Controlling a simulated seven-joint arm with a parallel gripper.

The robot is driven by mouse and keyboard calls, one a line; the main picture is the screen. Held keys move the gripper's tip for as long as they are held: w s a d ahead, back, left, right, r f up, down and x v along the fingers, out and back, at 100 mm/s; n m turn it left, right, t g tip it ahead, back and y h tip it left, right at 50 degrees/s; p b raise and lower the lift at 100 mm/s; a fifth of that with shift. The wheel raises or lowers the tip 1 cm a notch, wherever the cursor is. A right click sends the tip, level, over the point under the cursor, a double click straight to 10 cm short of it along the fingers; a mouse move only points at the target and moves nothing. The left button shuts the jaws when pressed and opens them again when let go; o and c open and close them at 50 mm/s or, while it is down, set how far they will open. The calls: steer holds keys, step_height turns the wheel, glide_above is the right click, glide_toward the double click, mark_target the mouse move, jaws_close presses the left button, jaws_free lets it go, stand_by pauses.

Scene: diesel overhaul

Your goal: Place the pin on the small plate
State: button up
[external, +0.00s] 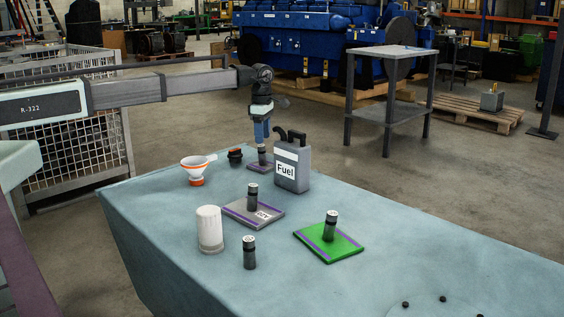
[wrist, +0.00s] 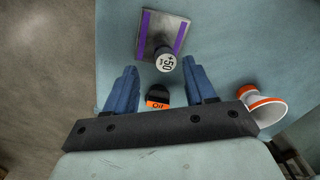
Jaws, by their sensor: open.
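The small plate (external: 254,168) is grey with purple edge stripes and lies at the far end of the table. A dark pin (external: 262,158) with a pale marked top stands upright on it. In the wrist view, the small plate (wrist: 149,30) and the pin's top (wrist: 166,63), marked "+50", show ahead of my fingers. My gripper (external: 261,141) points down just above this pin. Its blue fingers (wrist: 163,72) are open, with the pin top roughly between their tips. Other similar pins stand on the larger grey plate (external: 252,197), on the green plate (external: 330,226) and on the bare table (external: 249,253).
A grey fuel can (external: 292,168) stands close right of my gripper. A white cylinder (external: 209,229) stands nearer the front. The table's right side (external: 430,260) is mostly clear.

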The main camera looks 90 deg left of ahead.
steer(key=shift+r, duration=2.3)
steer(key=shift+o, duration=0.3)
